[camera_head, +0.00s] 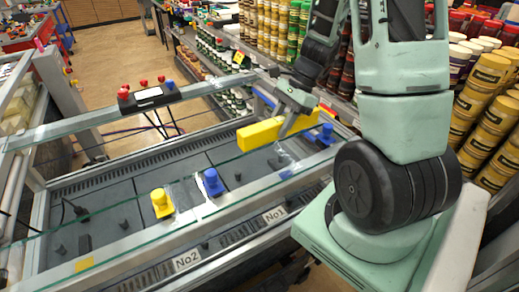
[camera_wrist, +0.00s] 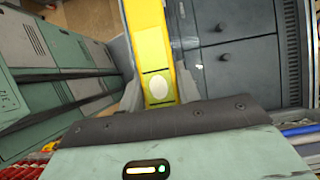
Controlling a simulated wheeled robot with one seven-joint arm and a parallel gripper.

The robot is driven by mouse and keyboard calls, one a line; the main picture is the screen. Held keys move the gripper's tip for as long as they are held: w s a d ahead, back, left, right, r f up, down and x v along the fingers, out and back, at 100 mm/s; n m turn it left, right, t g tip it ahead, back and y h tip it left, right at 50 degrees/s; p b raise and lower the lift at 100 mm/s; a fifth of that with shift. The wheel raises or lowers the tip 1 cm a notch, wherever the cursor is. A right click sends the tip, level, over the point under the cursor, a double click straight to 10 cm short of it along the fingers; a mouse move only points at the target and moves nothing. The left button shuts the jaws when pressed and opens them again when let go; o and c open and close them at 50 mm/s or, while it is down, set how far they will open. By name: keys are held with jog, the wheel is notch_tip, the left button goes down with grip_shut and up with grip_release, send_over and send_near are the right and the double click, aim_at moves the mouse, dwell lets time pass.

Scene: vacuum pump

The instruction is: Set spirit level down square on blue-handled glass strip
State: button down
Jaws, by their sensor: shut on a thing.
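The yellow spirit level (camera_head: 260,135) is held in my gripper (camera_head: 292,118), above the grey bed of the long metal-framed bench. In the wrist view the level (camera_wrist: 149,35) runs away from my gripper (camera_wrist: 160,88), with a finger on either side of its near end and a pale round spot showing there. A blue handle (camera_head: 212,183) stands on the bench left of and below the level. Another blue handle (camera_head: 326,134) stands right of the level. The clear glass is hard to make out, so I cannot tell its full outline.
A yellow handle (camera_head: 161,204) stands left of the nearer blue one. A control box with red and blue buttons (camera_head: 148,95) sits on the back rail. Shelves of jars (camera_head: 272,35) stand close behind the bench. Several small dark posts rise from the bed.

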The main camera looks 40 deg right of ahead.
jog(key=shift+w+f, duration=0.15)
jog(key=shift+w, duration=0.15)
jog(key=shift+w+f+p, duration=0.1)
jog(key=shift+f+p, duration=0.5)
jog(key=shift+f, duration=4.2)
jog(key=shift+f, duration=0.2)
jog(key=c, duration=1)
grip_release()
jog(key=shift+r, duration=0.1)
